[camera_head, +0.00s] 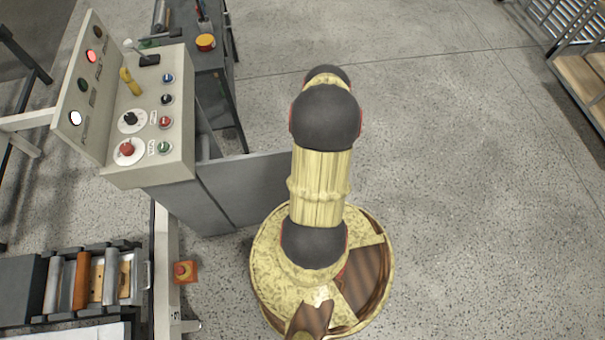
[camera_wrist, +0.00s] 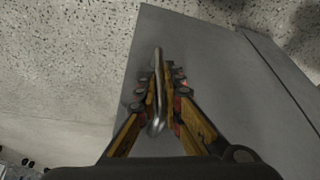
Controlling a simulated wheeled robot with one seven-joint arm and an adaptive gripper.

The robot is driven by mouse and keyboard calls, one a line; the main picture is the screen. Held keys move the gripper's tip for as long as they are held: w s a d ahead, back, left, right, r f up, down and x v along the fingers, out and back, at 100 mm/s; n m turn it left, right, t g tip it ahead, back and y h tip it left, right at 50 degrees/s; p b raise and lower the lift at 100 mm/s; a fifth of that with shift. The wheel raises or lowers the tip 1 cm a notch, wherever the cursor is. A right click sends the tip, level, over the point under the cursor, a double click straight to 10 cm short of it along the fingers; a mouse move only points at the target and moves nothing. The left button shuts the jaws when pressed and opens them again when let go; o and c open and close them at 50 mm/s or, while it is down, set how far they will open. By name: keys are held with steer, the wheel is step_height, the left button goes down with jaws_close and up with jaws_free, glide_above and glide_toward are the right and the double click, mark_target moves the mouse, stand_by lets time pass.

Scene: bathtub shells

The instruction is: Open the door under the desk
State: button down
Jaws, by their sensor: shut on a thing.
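The control desk (camera_head: 150,105) stands at the left in the head view, with a grey cabinet (camera_head: 185,205) under its sloped top. The grey door (camera_head: 245,185) juts out to the right from below the desk, and its far end passes behind my arm. In the wrist view the door (camera_wrist: 205,45) is a flat grey panel with a slim metal bar handle (camera_wrist: 157,58). My gripper (camera_wrist: 162,82) is shut on the handle, one finger on each side. The head view does not show the gripper; my arm hides it.
A dark table (camera_head: 205,60) stands behind the desk. A roller machine (camera_head: 95,285) and a small orange box with a red button (camera_head: 185,271) are at lower left. A metal rack (camera_head: 570,50) is at upper right. The speckled floor (camera_head: 470,200) to the right is clear.

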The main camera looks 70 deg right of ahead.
steer(key=shift+s+a, duration=0.1)
stand_by(0.3)
steer(key=c, duration=1.9)
jaws_free()
steer(key=shift+r, duration=0.15)
step_height(320, 180, up, 10)
steer(key=shift+f, duration=0.15)
